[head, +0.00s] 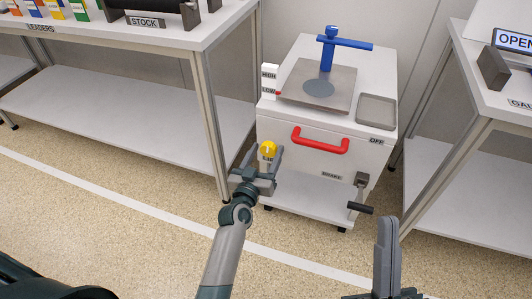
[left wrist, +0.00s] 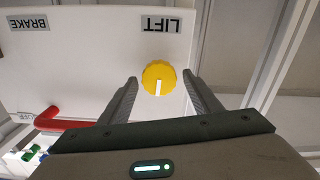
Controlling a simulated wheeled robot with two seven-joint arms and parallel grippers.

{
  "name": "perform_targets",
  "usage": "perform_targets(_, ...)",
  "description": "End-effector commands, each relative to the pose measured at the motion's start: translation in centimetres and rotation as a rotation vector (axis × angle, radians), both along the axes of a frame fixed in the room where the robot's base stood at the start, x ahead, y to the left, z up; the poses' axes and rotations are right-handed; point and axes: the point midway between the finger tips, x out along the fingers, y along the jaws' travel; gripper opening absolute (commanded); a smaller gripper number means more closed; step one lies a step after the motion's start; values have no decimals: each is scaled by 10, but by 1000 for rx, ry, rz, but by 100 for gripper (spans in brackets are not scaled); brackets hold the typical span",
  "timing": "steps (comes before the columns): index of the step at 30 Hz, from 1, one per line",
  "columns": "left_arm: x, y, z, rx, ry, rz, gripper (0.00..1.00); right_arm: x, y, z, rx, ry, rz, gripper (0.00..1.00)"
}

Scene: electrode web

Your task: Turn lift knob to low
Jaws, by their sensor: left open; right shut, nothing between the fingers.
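The lift knob (head: 268,149) is a yellow round knob with a white pointer mark, on the front of the white machine cabinet (head: 290,165). In the left wrist view the knob (left wrist: 159,77) shows upside down next to the LIFT label (left wrist: 161,25), its white mark pointing down in that picture. My left gripper (head: 263,160) is open, its fingers on either side of the knob with gaps visible. My right gripper (head: 388,250) is shut and empty at the lower right, away from the machine. A HIGH and LOW plate (head: 269,79) with a red marker stands at the cabinet's left.
A red handle (head: 320,141) is on the cabinet front, right of the knob. A brake lever (head: 360,195) with a black grip sticks out lower right. A blue T-handle (head: 342,43) stands on top. Tables flank the machine on both sides.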

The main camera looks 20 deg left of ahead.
Motion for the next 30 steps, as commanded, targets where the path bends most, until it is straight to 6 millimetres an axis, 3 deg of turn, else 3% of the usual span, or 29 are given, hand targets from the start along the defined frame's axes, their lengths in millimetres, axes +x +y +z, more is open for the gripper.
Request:
perform_targets(2, 0, 0, 0, 0, 0, 0, 58, 0, 0, 0, 0, 0, 0, 0)
perform_targets(7, 0, 0, 0, 0, 0, 0, 20, 0, 0, 0, 0, 2, -1, 0)
perform_targets(8, 0, 0, 0, 0, 0, 0, 17, 0, 0, -1, 0, 2, -1, 0)
perform_targets(15, 0, 0, 2, -29, 2, -1, 17, 1, 2, 2, -8, 23, 3, 0)
perform_targets(19, 0, 0, 2, -72, 2, -2, 17, -5, 14, -25, -38, 143, 32, 0)
perform_targets(28, 0, 0, 0, -86, 2, -1, 17, -5, 15, -27, -39, 150, 30, 0)
perform_targets(29, 0, 0, 0, -86, 2, -1, 44, -5, 15, -26, -39, 150, 30, 0)
perform_targets(30, 0, 0, 0, -86, 2, -1, 54, -5, 15, -26, -39, 149, 30, 0)
